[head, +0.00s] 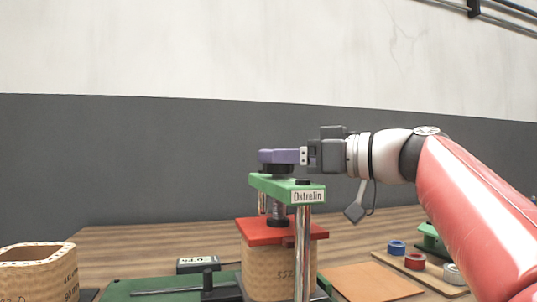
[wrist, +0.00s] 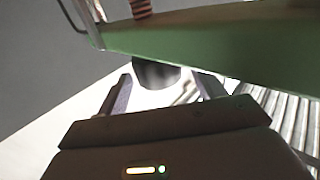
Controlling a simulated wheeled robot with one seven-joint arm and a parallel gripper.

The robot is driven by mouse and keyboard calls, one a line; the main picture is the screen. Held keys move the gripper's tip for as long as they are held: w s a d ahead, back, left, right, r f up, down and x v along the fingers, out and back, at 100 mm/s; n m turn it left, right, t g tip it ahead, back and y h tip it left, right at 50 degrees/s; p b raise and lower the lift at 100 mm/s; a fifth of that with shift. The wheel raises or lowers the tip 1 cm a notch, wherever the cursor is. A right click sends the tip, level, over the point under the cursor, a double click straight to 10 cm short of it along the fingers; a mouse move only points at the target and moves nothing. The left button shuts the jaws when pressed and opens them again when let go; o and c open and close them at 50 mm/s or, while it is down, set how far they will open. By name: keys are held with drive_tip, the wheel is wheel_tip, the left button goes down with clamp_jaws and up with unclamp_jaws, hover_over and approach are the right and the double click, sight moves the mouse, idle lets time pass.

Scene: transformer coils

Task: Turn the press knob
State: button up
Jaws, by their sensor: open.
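The press has a green top beam (head: 290,188) with an "Ostrolin" label, a threaded screw (head: 278,210) and a red plate (head: 282,232). Its dark knob (head: 277,169) sits on top of the beam and is partly hidden by my fingers. My gripper (head: 272,156), with purple fingers, is at the knob's height, reaching in from the right. In the wrist view the knob (wrist: 157,74) shows between the two spread fingertips of my open gripper (wrist: 162,78), with gaps on both sides. I cannot tell whether a finger touches it. The green beam also fills the top of that view (wrist: 220,42).
Under the red plate stands a tan coil (head: 262,268). Another coil (head: 38,270) stands at the left. At the right are an orange-brown sheet (head: 365,284) and a board with blue, red and white spools (head: 415,261).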

drive_tip(key=shift+x, duration=1.85)
drive_tip(key=c, duration=1)
